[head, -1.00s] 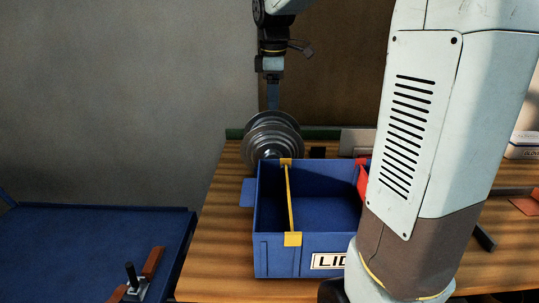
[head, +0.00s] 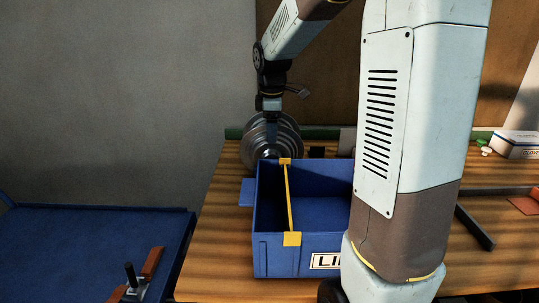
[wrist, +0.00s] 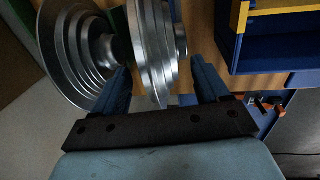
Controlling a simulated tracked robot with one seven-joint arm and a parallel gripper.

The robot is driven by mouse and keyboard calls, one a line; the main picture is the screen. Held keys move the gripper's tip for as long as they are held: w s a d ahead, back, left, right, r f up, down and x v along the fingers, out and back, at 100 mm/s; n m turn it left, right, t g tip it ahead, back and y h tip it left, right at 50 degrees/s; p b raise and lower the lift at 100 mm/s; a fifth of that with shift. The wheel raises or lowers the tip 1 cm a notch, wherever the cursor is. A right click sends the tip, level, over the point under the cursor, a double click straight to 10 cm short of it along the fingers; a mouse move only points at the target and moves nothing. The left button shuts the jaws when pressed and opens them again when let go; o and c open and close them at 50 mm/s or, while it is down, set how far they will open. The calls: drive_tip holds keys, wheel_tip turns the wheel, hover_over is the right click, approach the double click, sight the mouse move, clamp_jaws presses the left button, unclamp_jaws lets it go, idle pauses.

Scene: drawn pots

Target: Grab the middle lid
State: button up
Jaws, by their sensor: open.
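Silvery ridged lids with round knobs stand on edge in a row at the back left of the wooden bench, behind the blue bin (head: 300,258). In the wrist view one lid (wrist: 152,45) is seen nearly edge-on between my fingers, its knob toward the right. Another lid (wrist: 66,55) lies outside my left finger, its face and knob showing. My gripper (wrist: 160,66) is open and straddles the edge-on lid, with a gap on the right side. In the head view my gripper (head: 272,132) points down among the lids, which overlap, so their order is hard to tell.
The blue bin with a yellow divider (head: 288,195) and a partly hidden label stands close in front of the lids. A blue tray or cart (head: 90,240) is at the lower left. A white box (head: 517,145) sits at the far right.

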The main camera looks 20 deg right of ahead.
sight(272, 155)
drive_tip(key=f, duration=0.2)
drive_tip(key=shift+w+f, duration=0.25)
drive_tip(key=shift+f, duration=0.1)
clamp_jaws()
idle(0.5)
